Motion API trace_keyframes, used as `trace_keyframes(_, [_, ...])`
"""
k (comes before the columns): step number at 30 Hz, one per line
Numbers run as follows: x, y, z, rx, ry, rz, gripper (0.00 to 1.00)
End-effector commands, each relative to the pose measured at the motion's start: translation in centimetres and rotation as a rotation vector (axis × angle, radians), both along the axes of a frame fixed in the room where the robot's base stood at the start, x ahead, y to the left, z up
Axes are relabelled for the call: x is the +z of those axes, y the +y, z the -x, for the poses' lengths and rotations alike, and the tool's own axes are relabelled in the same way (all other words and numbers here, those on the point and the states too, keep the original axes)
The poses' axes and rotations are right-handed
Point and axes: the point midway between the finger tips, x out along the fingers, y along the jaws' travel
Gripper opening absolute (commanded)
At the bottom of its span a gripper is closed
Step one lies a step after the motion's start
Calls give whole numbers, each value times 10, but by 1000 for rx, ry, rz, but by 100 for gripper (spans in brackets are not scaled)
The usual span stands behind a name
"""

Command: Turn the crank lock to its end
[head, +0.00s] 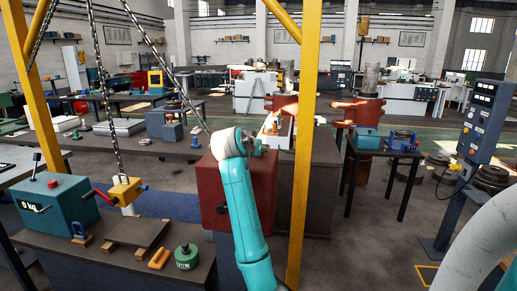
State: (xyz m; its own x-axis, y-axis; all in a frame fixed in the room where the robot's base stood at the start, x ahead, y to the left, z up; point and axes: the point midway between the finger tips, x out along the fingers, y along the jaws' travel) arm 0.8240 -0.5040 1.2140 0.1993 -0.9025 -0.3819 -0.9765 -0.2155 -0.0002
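My teal arm (240,195) rises from the bottom centre to a pale joint (231,143). A small grey part (257,147) shows just beyond this joint and may belong to my wrist or gripper. I cannot make out fingers, or anything held. I cannot say for sure which part is the crank lock. A red crank-like handle (92,194) sticks out from a yellow block (127,190) at the left, under a hanging chain. A red machine (288,106) with glowing orange parts stands beyond my arm, partly hidden by a yellow post (305,160).
A dark workbench (110,262) at the lower left carries a teal box (60,208) reading 0 kg and a green weight (187,257). A red cabinet (262,180) stands behind my arm. A blue control panel (482,120) stands at right.

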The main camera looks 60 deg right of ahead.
Motion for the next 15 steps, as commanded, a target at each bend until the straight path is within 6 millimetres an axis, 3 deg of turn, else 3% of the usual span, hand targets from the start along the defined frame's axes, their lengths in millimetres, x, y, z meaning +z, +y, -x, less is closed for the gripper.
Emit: trace_keyframes(15, [0,0,0,-232,2,-1,5])
